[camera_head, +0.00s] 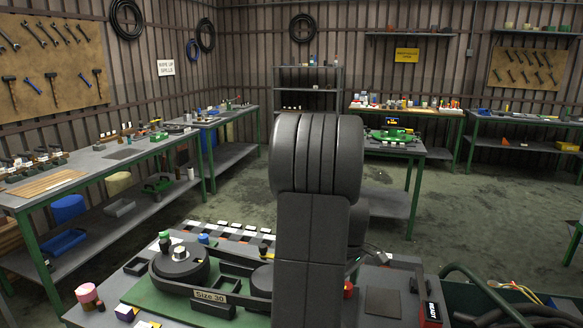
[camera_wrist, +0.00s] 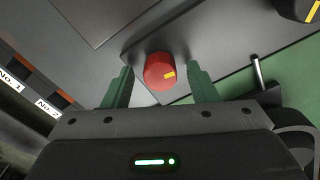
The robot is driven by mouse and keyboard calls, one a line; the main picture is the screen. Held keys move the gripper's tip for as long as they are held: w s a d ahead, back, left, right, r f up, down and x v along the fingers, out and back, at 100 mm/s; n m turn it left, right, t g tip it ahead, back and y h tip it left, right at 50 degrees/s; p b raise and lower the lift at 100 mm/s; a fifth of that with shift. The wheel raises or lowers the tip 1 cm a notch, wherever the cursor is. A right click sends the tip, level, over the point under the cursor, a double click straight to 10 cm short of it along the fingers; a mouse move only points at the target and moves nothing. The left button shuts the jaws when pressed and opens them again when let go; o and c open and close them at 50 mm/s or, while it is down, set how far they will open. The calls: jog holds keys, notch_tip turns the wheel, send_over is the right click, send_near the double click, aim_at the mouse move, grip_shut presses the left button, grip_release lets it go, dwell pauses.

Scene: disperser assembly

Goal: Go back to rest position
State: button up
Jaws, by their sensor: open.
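My gripper (camera_wrist: 160,84) shows in the wrist view with its two green fingers apart. A red knob (camera_wrist: 158,72) with a yellow mark lies between the fingers in that picture, on a grey panel (camera_wrist: 205,50). I cannot tell whether the fingers touch it; no firm grip shows. In the head view my dark arm stands upright in the middle and the gripper is hidden. A disperser-like assembly with a round black part (camera_head: 180,266) and a "Size 30" label (camera_head: 210,296) sits on a green mat (camera_head: 150,296) on the near bench.
In the wrist view, a black knob (camera_wrist: 299,8) is at the upper right and a metal pin (camera_wrist: 258,72) sticks up beside the panel. Side benches (camera_head: 85,165) line the left. A far table (camera_head: 400,150) holds a green device. Open floor (camera_head: 465,205) lies at right.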

dwell(0.4)
notch_tip(320, 180, up, 14)
jog(key=f, duration=0.1)
notch_tip(320, 180, down, 13)
jog(key=shift+f, duration=0.15)
jog(key=shift+w+m, duration=0.1)
jog(key=shift+m, duration=0.3)
jog(key=m, duration=0.3)
jog(key=shift+m, duration=0.4)
jog(key=m, duration=0.5)
jog(key=shift+b, duration=0.3)
jog(key=m, duration=0.5)
jog(key=shift+m, duration=0.4)
jog(key=m+b, duration=0.1)
jog(key=m, duration=0.3)
jog(key=shift+m, duration=0.4)
